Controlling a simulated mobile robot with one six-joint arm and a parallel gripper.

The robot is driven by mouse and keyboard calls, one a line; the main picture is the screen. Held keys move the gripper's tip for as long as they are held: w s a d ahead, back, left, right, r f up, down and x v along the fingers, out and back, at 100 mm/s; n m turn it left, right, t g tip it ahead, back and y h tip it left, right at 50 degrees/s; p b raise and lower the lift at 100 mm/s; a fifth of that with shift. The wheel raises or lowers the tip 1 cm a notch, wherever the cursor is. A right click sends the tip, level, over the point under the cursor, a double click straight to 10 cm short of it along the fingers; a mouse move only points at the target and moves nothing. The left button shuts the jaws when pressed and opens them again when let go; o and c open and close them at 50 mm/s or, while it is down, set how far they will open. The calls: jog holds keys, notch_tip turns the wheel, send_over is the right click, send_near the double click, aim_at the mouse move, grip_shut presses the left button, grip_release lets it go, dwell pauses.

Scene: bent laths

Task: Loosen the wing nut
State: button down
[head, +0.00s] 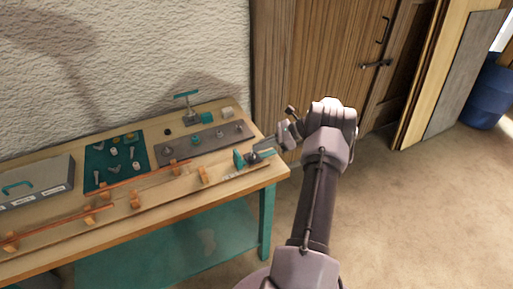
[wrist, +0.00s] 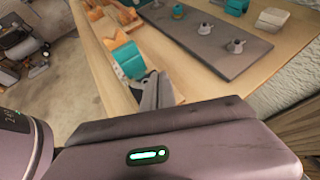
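My gripper (head: 262,154) is low over the right end of the workbench, beside a teal piece (head: 238,158). In the wrist view its grey fingers (wrist: 152,92) are close to that teal piece (wrist: 128,60); I cannot tell whether they touch it or how far they are apart. A grey plate (head: 208,141) lies behind, bearing several small fittings. One fitting is teal (head: 195,140); the others are grey, with two plain in the wrist view, one nearer (wrist: 236,46) and one farther (wrist: 205,28). Which of these is the wing nut is too small to tell.
Orange-brown laths (head: 120,186) lie along the bench in wooden blocks (head: 136,200). A dark teal mat (head: 100,157) with small hardware and a grey box (head: 38,186) are to the left. A teal-handled tool (head: 186,95) stands at the back.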

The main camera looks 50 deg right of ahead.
jog(key=shift+w, duration=0.85)
jog(key=shift+a, duration=0.1)
dwell(1.3)
